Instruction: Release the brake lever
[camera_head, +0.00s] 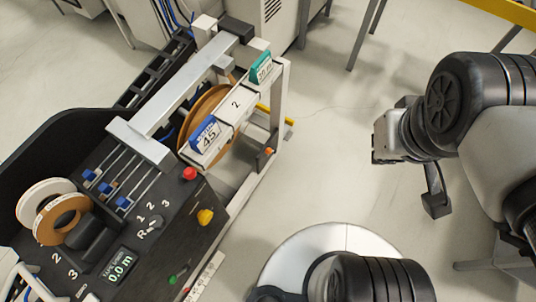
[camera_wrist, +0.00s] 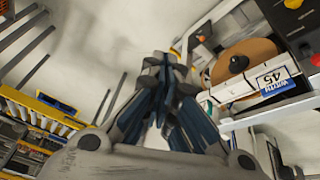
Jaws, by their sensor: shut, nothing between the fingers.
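My gripper (camera_wrist: 163,62) is shut and empty in the wrist view, its fingertips over bare floor to the left of the machine's reels. In the head view my wrist (camera_head: 402,130) hangs at the right, well apart from the machine (camera_head: 193,215); the fingers are hard to make out there. I cannot tell for sure which part is the brake lever. A small orange piece (camera_head: 268,151) sits on the machine's right frame, and selector levers with blue knobs (camera_head: 106,187) stand on its top.
Orange-brown reels (camera_head: 205,108) sit behind labels 45 (camera_head: 207,138) and 2. They also show in the wrist view (camera_wrist: 246,52). A red button (camera_head: 189,173), yellow knob (camera_head: 205,217) and display (camera_head: 120,266) are on the panel. The floor between arm and machine is clear.

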